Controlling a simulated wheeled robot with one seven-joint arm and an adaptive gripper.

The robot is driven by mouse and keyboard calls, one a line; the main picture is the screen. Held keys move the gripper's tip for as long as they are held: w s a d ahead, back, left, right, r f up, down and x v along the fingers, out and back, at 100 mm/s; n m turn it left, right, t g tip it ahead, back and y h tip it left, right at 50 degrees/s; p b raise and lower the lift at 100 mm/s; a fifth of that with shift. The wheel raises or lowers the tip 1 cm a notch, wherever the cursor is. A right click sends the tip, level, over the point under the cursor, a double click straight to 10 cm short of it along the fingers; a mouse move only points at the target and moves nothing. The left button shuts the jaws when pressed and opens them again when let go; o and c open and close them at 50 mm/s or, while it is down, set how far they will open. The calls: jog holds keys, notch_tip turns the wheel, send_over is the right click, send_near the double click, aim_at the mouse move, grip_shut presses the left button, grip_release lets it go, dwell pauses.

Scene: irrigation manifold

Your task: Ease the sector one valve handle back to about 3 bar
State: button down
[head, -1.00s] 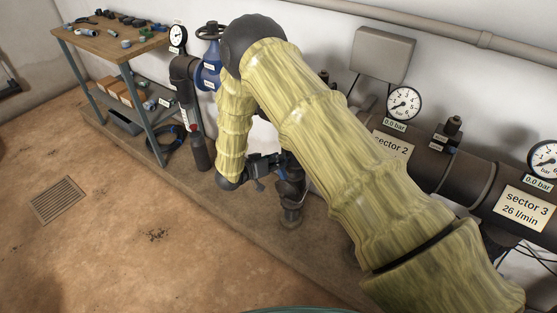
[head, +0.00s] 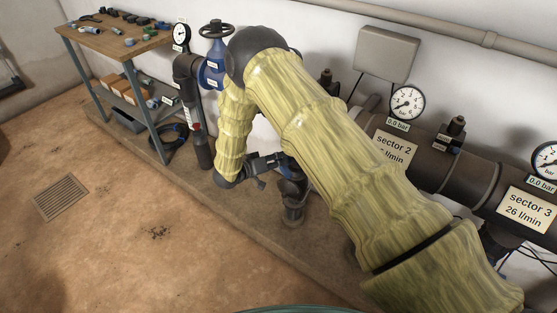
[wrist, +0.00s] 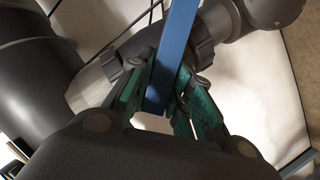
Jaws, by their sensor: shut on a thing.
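In the wrist view a flat blue valve handle (wrist: 174,52) runs down between the green-padded fingers of my gripper (wrist: 160,99). The fingers press on it from both sides near its lower end. Behind it is the grey valve body with a ribbed collar (wrist: 200,52) on a dark pipe. In the head view my gripper (head: 262,165) is at the dark valve fitting (head: 292,190) low on the manifold, partly behind my arm. The sector one label and its gauge do not show; my arm covers that part of the manifold.
Sector 2 (head: 393,148) and sector 3 (head: 527,207) labels sit on the pipe; the gauge above sector 2 (head: 407,103) has a 0.0 bar tag. A blue valve with a handwheel (head: 215,30) and a workbench (head: 115,40) stand at left. The floor in front is clear.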

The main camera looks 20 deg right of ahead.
jog(key=c, duration=1.3)
grip_release()
jog(key=v, duration=1.2)
jog(key=shift+w+a, duration=0.1)
jog(key=shift+w, duration=0.05)
jog(key=shift+f, duration=0.1)
